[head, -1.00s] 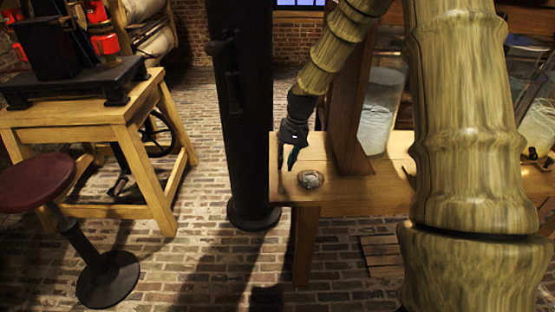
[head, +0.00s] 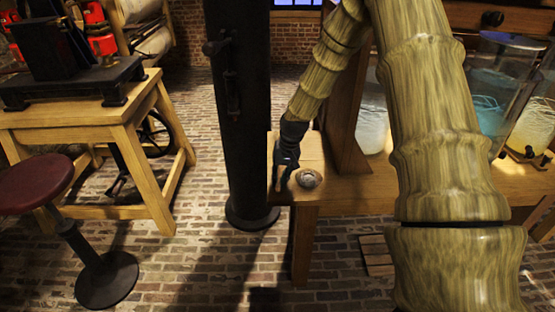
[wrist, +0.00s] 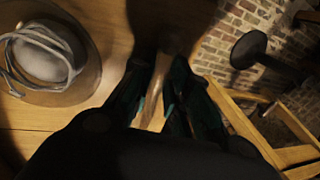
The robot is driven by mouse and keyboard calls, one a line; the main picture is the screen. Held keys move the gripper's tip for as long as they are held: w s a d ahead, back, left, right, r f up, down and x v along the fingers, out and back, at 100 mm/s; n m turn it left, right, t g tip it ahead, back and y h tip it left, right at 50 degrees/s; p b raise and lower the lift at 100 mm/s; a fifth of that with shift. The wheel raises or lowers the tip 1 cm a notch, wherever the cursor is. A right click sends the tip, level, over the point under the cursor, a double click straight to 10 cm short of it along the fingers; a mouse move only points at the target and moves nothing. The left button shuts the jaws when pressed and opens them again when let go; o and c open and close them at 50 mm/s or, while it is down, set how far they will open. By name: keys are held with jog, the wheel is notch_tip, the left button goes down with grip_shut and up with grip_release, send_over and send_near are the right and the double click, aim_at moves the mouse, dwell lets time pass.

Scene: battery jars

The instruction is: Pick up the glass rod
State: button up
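I cannot make out the glass rod clearly in either view.
A black iron column (head: 238,110) stands close to the left of the bench end. Large glass jars (head: 497,95) stand at the right, partly behind my arm. A wooden upright (head: 347,130) rises from the bench. A red-topped stool (head: 35,182) and a wooden stand (head: 115,125) are at the left.

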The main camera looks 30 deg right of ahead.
grip_shut()
